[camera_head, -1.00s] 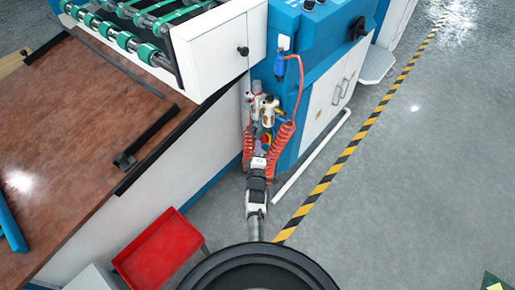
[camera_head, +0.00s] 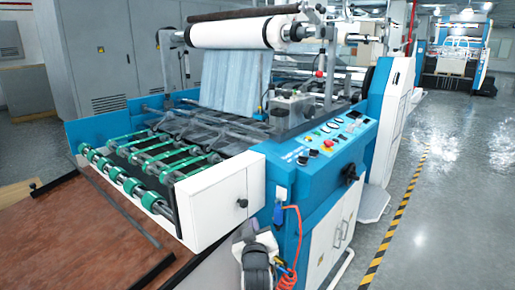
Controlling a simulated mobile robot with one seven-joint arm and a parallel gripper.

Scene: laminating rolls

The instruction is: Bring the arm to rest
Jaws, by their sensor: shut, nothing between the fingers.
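Part of my arm (camera_head: 256,264), white and dark grey with rounded links, shows at the bottom edge, in front of the blue machine's lower corner. My gripper's fingers cannot be made out in this view. No object is seen held by the visible part of the arm.
The blue and white laminating machine (camera_head: 315,160) fills the middle, with a white roll (camera_head: 235,32) on top and green-ringed rollers (camera_head: 135,180) in front. An orange coiled hose (camera_head: 290,270) hangs close beside my arm. A brown table (camera_head: 80,235) lies left. Open floor (camera_head: 455,230) lies right.

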